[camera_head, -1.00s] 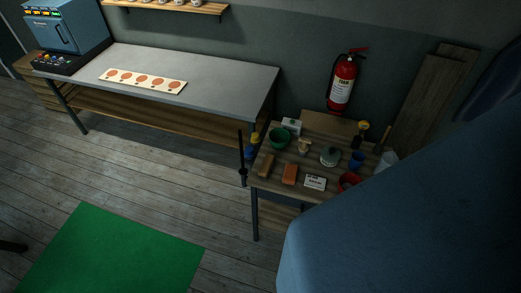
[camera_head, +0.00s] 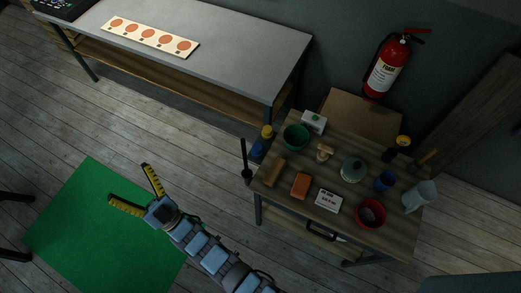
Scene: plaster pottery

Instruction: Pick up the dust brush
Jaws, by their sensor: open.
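My gripper (camera_head: 129,183) is open and empty, its two yellow-and-black fingers spread above the green mat at lower left. It is well apart from the small wooden table (camera_head: 395,235), to the table's left. I cannot tell for sure which thing is the dust brush. A small pale wooden-handled piece (camera_head: 324,153) stands near the green bowl. A brown block-like piece (camera_head: 274,172) lies at the table's left edge. A wooden handle (camera_head: 428,158) sticks out at the table's back right. Each is too small to make out bristles.
The floor between mat and table is clear.

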